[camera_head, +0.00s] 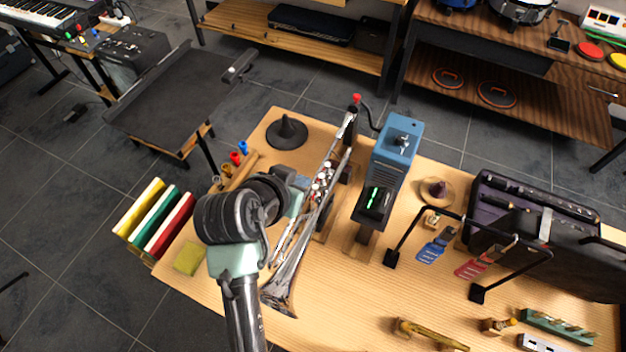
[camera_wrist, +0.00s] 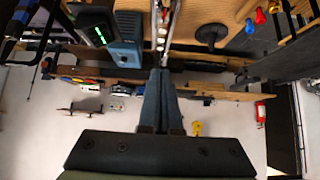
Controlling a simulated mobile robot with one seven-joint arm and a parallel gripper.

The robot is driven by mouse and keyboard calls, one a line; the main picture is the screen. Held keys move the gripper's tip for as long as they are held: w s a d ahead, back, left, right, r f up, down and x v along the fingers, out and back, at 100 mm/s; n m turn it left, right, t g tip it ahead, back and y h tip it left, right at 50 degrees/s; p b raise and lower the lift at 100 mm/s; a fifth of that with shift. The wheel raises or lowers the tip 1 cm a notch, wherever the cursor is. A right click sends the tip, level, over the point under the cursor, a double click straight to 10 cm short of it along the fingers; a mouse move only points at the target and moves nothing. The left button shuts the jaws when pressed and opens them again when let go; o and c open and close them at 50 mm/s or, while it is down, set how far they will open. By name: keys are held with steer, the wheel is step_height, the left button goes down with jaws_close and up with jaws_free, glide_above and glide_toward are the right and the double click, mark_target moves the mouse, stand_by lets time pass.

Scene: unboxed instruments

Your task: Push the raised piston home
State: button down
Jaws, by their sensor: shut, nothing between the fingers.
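A silver trumpet (camera_head: 292,250) lies along the table on a stand, its bell toward the front edge. Its valve pistons (camera_head: 321,180), with pale and red caps, sit at its middle; which one stands raised is too small to tell. My gripper (camera_head: 301,187) is just left of the valves in the head view, mostly hidden behind my own wrist. In the wrist view my gripper (camera_wrist: 160,72) is shut and empty, its fingers pointing toward the trumpet (camera_wrist: 163,25). I cannot tell whether the fingertips touch a piston.
A blue device with a green display (camera_head: 393,160) stands close right of the trumpet. A black wire stand (camera_head: 440,214) and an open dark case (camera_head: 535,225) occupy the right.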

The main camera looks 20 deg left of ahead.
steer(key=p, duration=0.1)
glide_above(315, 190)
steer(key=s, duration=0.1)
step_height(315, 190, down, 5)
step_height(315, 190, down, 4)
steer(key=shift+a+f+p, duration=0.15)
steer(key=shift+f+p, duration=0.1)
steer(key=shift+p, duration=0.3)
